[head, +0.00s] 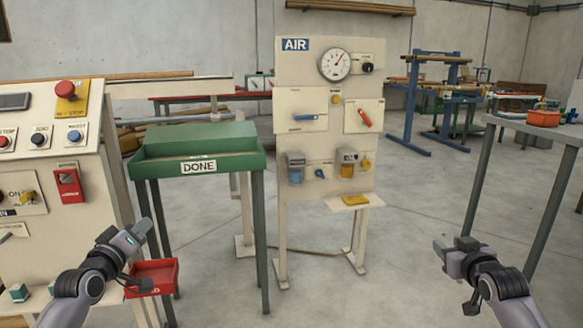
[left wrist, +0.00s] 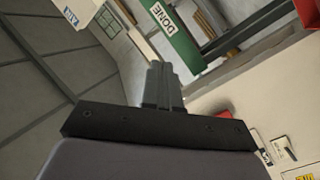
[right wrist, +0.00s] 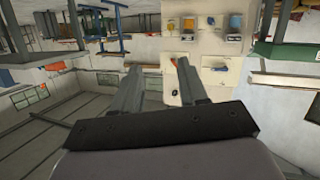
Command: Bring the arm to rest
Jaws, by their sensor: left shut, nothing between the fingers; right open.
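My left gripper (head: 139,230) is raised in front of the control cabinet and the green table, at the lower left of the head view. In the left wrist view its fingers (left wrist: 162,85) are together with nothing between them. My right gripper (head: 443,247) is raised over open floor at the lower right of the head view. In the right wrist view its two fingers (right wrist: 158,88) stand apart and nothing is between them. Neither gripper touches anything that I can see.
A cream control cabinet (head: 110,185) stands at left, with a red bin (head: 152,276) low beside it. The green DONE table (head: 245,163) and the AIR panel (head: 300,75) stand ahead. A grey table (head: 540,128) is at right. Floor between panel and grey table is clear.

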